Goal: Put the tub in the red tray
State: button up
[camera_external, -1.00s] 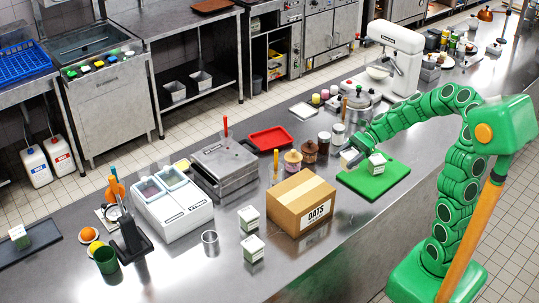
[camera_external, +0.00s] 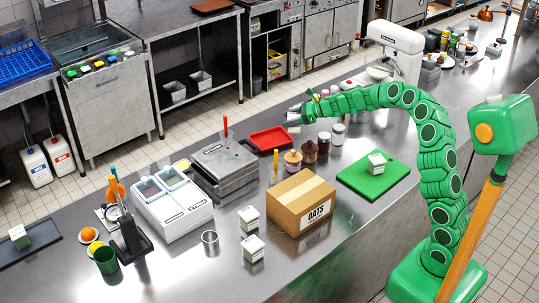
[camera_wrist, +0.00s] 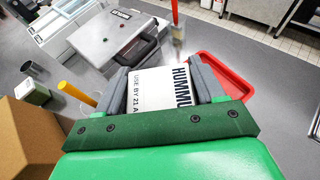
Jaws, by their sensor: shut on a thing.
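My gripper (camera_external: 293,115) is shut on a white tub (camera_wrist: 160,93) with a label reading HUMMUS, seen between the fingers in the wrist view. In the outside view the held tub is too small to make out clearly. The gripper is raised above the counter, just behind and right of the red tray (camera_external: 270,139) in that view. The red tray looks empty where it shows. In the wrist view the tray (camera_wrist: 243,78) lies below and right of the tub, partly hidden by my gripper.
Another tub (camera_external: 377,163) sits on the green board (camera_external: 360,185). Two more (camera_external: 249,217) (camera_external: 253,248) stand by the OATS box (camera_external: 300,205). Brown jars (camera_external: 309,150) stand right of the tray, and a grey press (camera_external: 222,160) with a red-handled tool stands left.

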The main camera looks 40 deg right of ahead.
jog(key=shift+w+a+f, duration=0.1)
jog(key=shift+w+f, duration=1.55)
jog(key=shift+w, duration=0.7)
jog(key=shift+w+a+f, duration=0.1)
jog(key=shift+w+f, duration=1.5)
jog(key=shift+w, duration=0.75)
jog(key=shift+w+a+f, duration=0.1)
jog(key=shift+w+f, duration=1.55)
jog(key=shift+w, duration=0.7)
jog(key=shift+f, duration=1.5)
jog(key=shift+f, duration=0.15)
jog(key=o, duration=1.2)
jog(key=shift+v, duration=6)
